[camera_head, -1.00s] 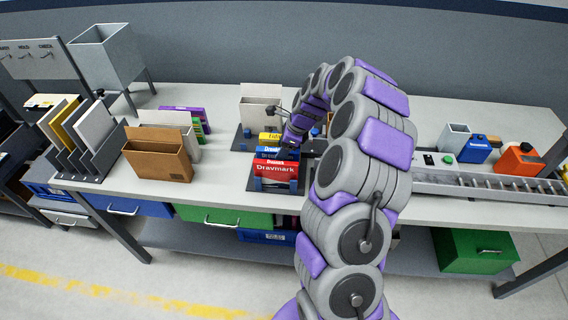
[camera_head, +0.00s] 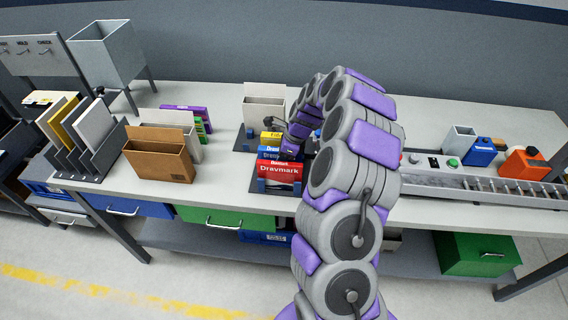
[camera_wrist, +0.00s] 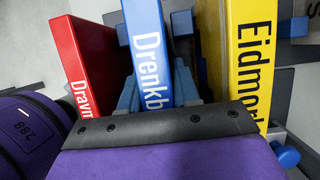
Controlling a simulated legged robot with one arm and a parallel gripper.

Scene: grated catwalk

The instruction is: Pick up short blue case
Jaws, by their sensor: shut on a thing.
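The short blue case (camera_wrist: 147,52), lettered "Drenkb…", stands upright between a red case (camera_wrist: 92,60) lettered "Dravm…" and a yellow case (camera_wrist: 250,55) lettered "Eidmo…". In the head view the blue case (camera_head: 268,153) sits in a dark rack behind the red case (camera_head: 279,171) and in front of the yellow one (camera_head: 270,136). My gripper (camera_head: 291,150) is at the right end of the blue case. In the wrist view my gripper's dark-edged purple finger (camera_wrist: 165,128) covers the case's lower part. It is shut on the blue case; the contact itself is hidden.
A cream holder (camera_head: 264,104) stands behind the rack. A brown box (camera_head: 158,160) and a slotted file rack (camera_head: 88,150) stand to the left. A roller track (camera_head: 490,185) runs along the right. The rear right of the table is clear.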

